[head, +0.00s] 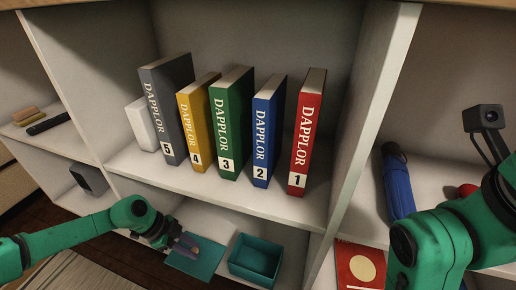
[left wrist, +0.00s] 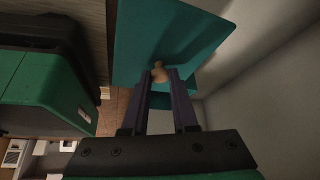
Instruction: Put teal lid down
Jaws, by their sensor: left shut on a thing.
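The teal lid (head: 195,258) is a flat square plate in the lower shelf compartment in the head view. My left gripper (head: 187,247) is shut on its small knob. The open teal box (head: 256,260) stands just right of the lid on the lower shelf. I cannot tell whether the lid touches the shelf. My right arm shows at the right edge; its gripper is out of view.
Numbered books, including a green book (head: 231,122) and a red book (head: 307,130), stand on the shelf above. A blue umbrella (head: 397,185) and a red book with a pale disc (head: 361,268) are in the right compartment. An upright divider (head: 372,115) separates the compartments.

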